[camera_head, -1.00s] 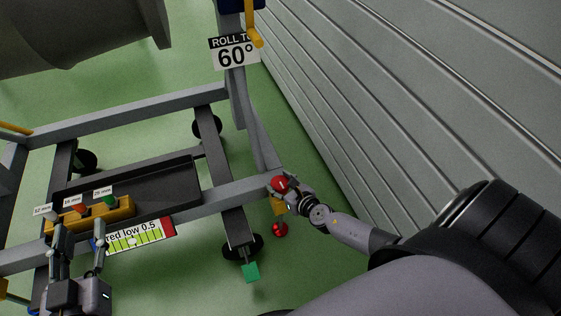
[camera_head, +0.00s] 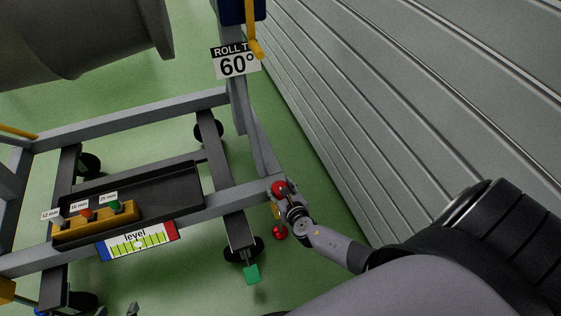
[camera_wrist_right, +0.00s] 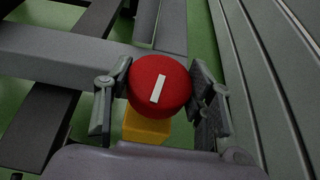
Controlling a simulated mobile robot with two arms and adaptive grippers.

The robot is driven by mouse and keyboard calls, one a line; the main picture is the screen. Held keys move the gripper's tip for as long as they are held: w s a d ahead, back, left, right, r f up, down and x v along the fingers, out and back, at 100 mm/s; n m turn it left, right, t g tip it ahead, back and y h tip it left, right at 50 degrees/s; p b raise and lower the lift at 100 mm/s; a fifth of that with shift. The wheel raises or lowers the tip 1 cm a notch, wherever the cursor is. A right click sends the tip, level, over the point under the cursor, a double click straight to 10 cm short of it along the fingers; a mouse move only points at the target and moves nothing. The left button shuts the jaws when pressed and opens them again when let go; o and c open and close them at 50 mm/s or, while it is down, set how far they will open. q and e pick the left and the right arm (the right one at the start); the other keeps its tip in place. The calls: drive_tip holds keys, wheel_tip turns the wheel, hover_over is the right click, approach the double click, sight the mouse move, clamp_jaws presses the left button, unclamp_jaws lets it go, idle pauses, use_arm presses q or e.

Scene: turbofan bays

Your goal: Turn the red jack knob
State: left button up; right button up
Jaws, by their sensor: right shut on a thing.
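The red jack knob (camera_head: 279,187) sits at the right end of the stand's front beam. In the right wrist view the knob (camera_wrist_right: 160,84) is a round red cap with a white bar, tilted slightly clockwise from upright. My right gripper (camera_head: 284,193) is shut on the knob; its fingers (camera_wrist_right: 159,98) flank the cap on both sides. A yellow part (camera_wrist_right: 146,126) shows below the knob. A sign reading "level" (camera_head: 138,242) hangs on the front beam. Only the fingertips of my left gripper (camera_head: 117,310) show at the bottom edge, apart and empty.
A yellow block (camera_head: 95,227) with several labelled coloured pieces sits on the dark tray (camera_head: 170,188). A ribbed grey wall (camera_head: 430,110) is close on the right. Green floor (camera_head: 190,285) is open in front.

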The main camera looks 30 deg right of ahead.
drive_tip(key=shift+d+r, duration=0.1)
drive_tip(key=shift+d, duration=0.1)
idle(0.3)
drive_tip(key=o, duration=0.9)
drive_tip(key=shift+o, duration=1.4)
drive_tip(key=shift+a, duration=0.15)
drive_tip(key=v, duration=1.2)
